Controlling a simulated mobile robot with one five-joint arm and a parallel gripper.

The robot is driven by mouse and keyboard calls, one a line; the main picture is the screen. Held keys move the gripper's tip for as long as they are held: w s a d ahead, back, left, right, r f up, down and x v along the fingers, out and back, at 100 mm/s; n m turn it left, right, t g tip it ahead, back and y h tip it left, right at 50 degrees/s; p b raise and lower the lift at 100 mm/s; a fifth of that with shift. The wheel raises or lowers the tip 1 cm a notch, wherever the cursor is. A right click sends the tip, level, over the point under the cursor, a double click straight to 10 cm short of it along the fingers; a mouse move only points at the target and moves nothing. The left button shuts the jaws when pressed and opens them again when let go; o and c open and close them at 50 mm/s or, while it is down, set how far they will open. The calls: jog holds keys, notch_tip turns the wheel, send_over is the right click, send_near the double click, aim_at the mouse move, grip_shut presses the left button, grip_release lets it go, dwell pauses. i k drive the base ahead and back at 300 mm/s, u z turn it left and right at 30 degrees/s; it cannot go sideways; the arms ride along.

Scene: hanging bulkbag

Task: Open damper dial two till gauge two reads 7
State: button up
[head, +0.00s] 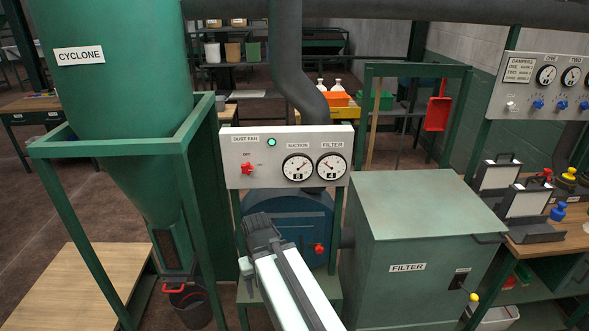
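The damper panel (506,92) is a pale board at the upper right, cut off by the right edge. Gauge two (571,76) is a round white dial under the label TWO; its reading is too small to make out. Below it is a blue knob (562,104), which appears to be damper dial two. Gauge one (546,74) is to its left, with another blue knob (538,104) below. My gripper (259,226) is low in the centre, in front of the blue fan housing, far left of the damper panel. Its fingers cannot be made out clearly, and no held object shows.
The green filter box (425,220) stands between my arm and the damper panel. The dust fan panel (235,160), with two gauges and a red switch, is behind my gripper. The green cyclone (110,110) stands left.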

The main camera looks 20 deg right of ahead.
aim_at(562, 105)
jog(key=z, duration=2.2)
